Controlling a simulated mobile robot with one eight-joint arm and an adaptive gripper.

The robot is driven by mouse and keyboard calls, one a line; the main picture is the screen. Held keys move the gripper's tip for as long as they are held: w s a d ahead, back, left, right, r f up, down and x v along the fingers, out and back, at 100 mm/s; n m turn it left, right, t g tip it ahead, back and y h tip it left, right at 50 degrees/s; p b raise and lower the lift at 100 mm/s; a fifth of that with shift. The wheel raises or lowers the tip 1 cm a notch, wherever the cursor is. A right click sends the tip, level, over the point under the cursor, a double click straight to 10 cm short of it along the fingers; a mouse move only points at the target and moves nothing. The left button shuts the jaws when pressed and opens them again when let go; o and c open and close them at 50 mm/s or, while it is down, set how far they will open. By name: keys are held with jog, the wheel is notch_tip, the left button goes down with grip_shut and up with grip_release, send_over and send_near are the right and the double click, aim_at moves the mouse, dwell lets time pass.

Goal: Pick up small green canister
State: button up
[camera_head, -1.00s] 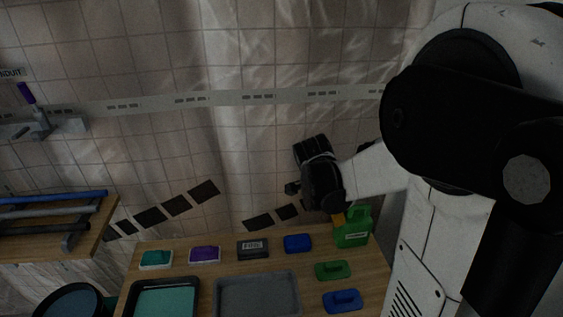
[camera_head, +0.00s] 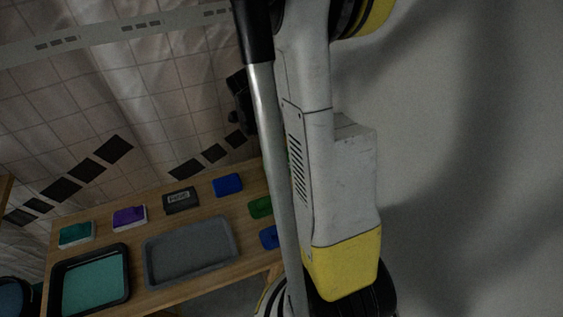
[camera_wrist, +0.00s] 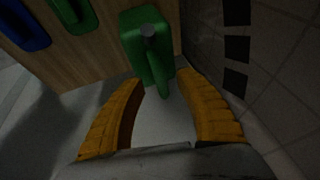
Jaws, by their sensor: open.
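The small green canister (camera_wrist: 137,32) stands on the wooden table near its edge in the wrist view, with its handle and dark cap facing the camera. My gripper (camera_wrist: 163,83) is open, its two yellow fingers spread on either side below the canister in the picture. The handle side of the canister reaches toward the gap between the fingertips. I cannot tell whether any finger touches it. In the head view my own arm and body hide the canister almost wholly.
The wooden table (camera_head: 140,243) also bears a grey tray (camera_head: 192,278), a black tray with a teal inside (camera_head: 62,268), and several small coloured items, among them a blue one (camera_head: 228,184) and a green one (camera_head: 260,207). A tiled wall (camera_head: 60,105) rises close behind.

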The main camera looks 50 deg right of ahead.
jog(key=x, duration=0.2)
jog(key=shift+d+f+b, duration=0.2)
jog(key=shift+f+b, duration=0.15)
jog(key=shift+b, duration=0.05)
jog(key=shift+r, duration=0.1)
grip_shut()
